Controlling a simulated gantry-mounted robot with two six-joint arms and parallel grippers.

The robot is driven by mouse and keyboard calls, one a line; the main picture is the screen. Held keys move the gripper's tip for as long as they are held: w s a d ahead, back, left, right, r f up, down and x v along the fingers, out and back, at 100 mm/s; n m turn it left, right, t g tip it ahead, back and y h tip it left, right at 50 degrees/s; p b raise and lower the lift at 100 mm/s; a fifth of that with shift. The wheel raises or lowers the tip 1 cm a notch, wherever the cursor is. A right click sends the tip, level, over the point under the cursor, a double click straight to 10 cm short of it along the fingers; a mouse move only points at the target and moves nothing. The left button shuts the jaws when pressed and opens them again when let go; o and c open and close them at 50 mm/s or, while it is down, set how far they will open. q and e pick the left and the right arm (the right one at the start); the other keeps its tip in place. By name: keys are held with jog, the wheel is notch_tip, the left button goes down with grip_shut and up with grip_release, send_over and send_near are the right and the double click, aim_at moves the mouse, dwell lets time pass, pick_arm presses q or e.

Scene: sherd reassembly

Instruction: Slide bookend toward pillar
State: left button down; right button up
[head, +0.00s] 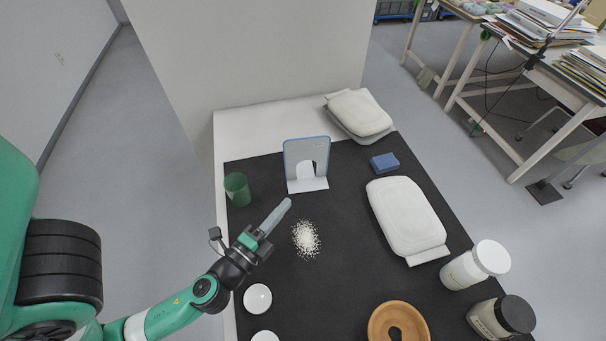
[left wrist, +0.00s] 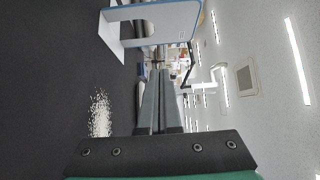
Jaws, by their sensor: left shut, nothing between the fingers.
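The bookend (head: 306,152) is an upright plate with blue edges, an arch-shaped cutout and a flat white foot. It stands on the black mat near the far side; in the left wrist view its plate (left wrist: 178,24) shows at the top, beyond my fingers. The pillar (head: 250,55) is the large white block behind the table's far end. My left gripper (head: 287,203) is shut and empty, its long grey fingers pointing toward the bookend's foot. The fingers are short of it, in front and slightly left. They also show in the left wrist view (left wrist: 158,78). My right gripper is out of view.
A heap of white grains (head: 306,239) lies right of my fingers. A green cup (head: 237,189) stands left. A blue block (head: 385,162) and a white pad (head: 407,216) lie right. Two jars, a wooden ring (head: 377,324) and white bowls are nearer. Bare mat surrounds the bookend.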

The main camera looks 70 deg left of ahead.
pick_arm(q)
jog(key=shift+w+a+r, duration=0.15)
jog(key=shift+w+a, duration=0.05)
jog(key=shift+a, duration=0.05)
jog(key=p, duration=0.4)
send_near(311, 158)
jog(key=w, duration=0.4)
jog(key=shift+w+d+r, duration=0.2)
jog(key=shift+w+d, duration=0.1)
jog(key=a+p, duration=0.1)
jog(key=a, duration=0.1)
jog(key=shift+w+a+p, duration=0.15)
jog(key=shift+a+p, duration=0.15)
jog(key=shift+a, duration=0.05)
jog(key=shift+a+f, duration=0.15)
jog(key=shift+a, duration=0.35)
jog(key=shift+w, duration=0.1)
